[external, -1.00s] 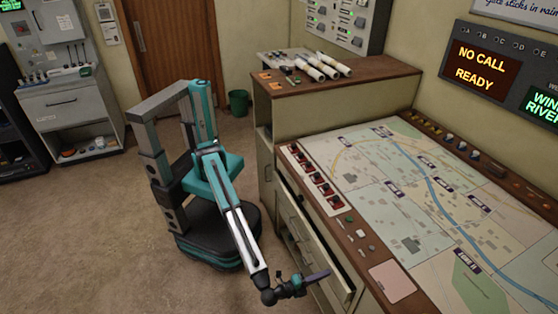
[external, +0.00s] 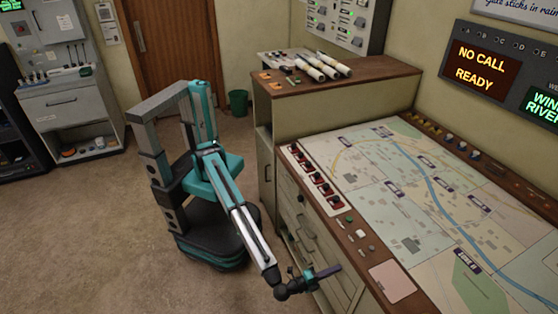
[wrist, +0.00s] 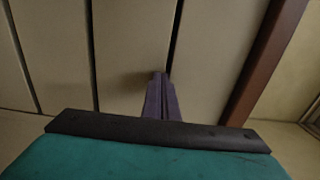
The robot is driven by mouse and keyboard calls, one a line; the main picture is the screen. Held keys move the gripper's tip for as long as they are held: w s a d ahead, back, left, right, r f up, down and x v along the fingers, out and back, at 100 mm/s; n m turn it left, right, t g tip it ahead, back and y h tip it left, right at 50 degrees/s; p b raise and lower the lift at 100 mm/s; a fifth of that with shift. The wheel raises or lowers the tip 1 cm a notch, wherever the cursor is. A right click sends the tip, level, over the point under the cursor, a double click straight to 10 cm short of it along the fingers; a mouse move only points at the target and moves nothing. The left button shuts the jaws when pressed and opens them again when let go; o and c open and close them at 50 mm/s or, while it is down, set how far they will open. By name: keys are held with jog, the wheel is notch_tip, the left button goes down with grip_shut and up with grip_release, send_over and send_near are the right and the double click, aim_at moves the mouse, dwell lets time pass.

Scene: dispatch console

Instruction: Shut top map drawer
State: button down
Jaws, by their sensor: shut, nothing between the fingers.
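The top map drawer (external: 322,242) is in the cream cabinet under the map table. Its front now looks flush, or nearly flush, with the cabinet face, and I see no open gap above it. My gripper (external: 328,272) is shut and empty at the near end of the drawer front. In the wrist view the dark purple fingers (wrist: 160,82) are together and point at the cream fronts. Whether the fingertips touch the drawer front I cannot tell. My forearm and gripper hide part of the lower cabinet.
The map table (external: 440,200) has a brown wooden edge above the drawers, with red switches (external: 315,178) along it. A taller cabinet (external: 345,105) with rolled maps adjoins it. A green bin (external: 238,102) stands by the door. The carpet to the left is clear.

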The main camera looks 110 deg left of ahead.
jog(key=shift+w+a+r, duration=0.15)
jog(key=shift+w+a, duration=0.15)
jog(key=shift+w, duration=0.05)
jog(key=v, duration=1.5)
dwell(0.3)
